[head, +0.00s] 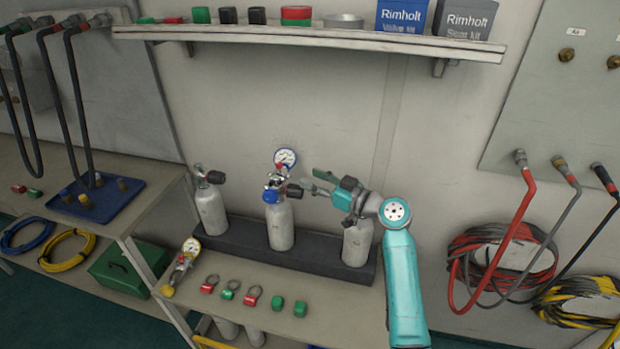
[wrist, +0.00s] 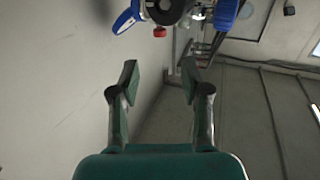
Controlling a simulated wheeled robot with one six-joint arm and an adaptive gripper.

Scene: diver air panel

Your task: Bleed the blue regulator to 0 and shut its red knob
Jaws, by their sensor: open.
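The blue regulator (head: 271,196) is on the middle grey cylinder (head: 281,226), with a round blue-rimmed gauge (head: 285,158) above it. The needle is too small to read. In the wrist view, the blue rim of the gauge (wrist: 126,19), a small red knob (wrist: 159,32) and a blue part (wrist: 226,13) show at the top edge. My gripper (head: 312,184) is just right of the regulator, at the height of its valve. In the wrist view my gripper (wrist: 160,80) is open and empty, with the red knob beyond its fingertips, apart from them.
Cylinders stand left (head: 210,208) and right (head: 357,243) in a dark rack (head: 320,262); my arm partly hides the right one. A shelf (head: 300,38) overhangs above. Hoses (head: 512,235) hang at right.

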